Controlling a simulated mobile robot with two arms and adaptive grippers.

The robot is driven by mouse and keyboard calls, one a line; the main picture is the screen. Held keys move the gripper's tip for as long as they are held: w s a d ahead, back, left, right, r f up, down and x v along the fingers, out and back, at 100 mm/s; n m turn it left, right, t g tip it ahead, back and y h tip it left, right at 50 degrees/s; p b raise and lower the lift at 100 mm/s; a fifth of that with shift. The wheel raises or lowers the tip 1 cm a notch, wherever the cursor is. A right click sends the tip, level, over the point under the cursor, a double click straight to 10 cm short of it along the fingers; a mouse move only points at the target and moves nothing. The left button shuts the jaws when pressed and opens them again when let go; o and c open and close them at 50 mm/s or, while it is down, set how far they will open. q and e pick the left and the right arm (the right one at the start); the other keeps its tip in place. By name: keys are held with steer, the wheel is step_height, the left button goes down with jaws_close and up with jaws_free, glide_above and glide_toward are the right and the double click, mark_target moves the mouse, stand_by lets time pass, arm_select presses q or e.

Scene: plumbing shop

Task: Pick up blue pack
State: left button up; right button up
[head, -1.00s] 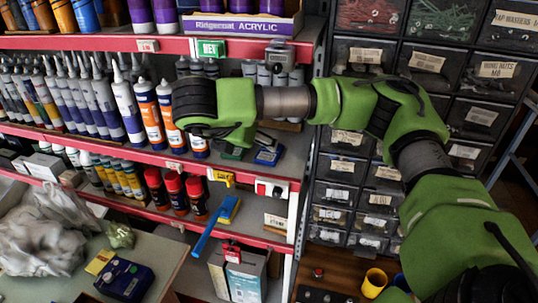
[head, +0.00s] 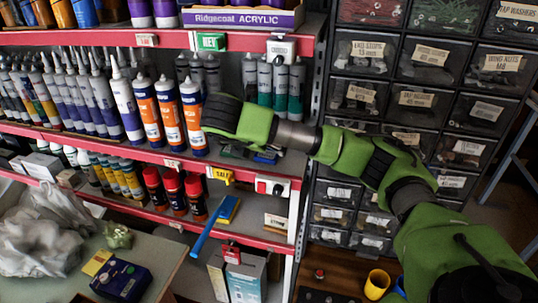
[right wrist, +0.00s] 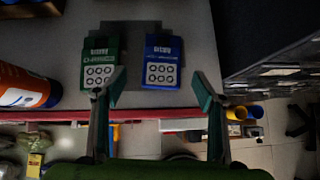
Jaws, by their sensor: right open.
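The blue pack (right wrist: 161,62) lies flat on a grey shelf, with a label and rows of ring pictures facing up. In the head view only part of the blue pack (head: 266,157) shows under my right arm. A green pack (right wrist: 101,64) lies to its left. My right gripper (right wrist: 158,85) is open and empty; its fingers reach toward the shelf edge, with the blue pack between their lines, slightly beyond the tips. In the head view my right arm hides its fingers. My left gripper is not in view.
Orange-and-white tubes (head: 168,115) stand left of my right arm. Grey and green cartridges (head: 280,85) stand behind it. A red shelf edge (right wrist: 150,115) runs in front of the packs. Dark parts drawers (head: 365,95) stand to the right.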

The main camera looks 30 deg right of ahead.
mark_target(269, 151)
steer(key=p+x, duration=0.1)
steer(key=x, duration=0.2)
steer(key=shift+d+f, duration=0.1)
steer(key=shift+d, duration=0.15)
steer(key=shift+w+d+f, duration=0.1)
steer(key=shift+d+f, duration=0.1)
steer(key=shift+f, duration=0.15)
steer(key=c, duration=1.1)
steer(key=shift+r, duration=0.1)
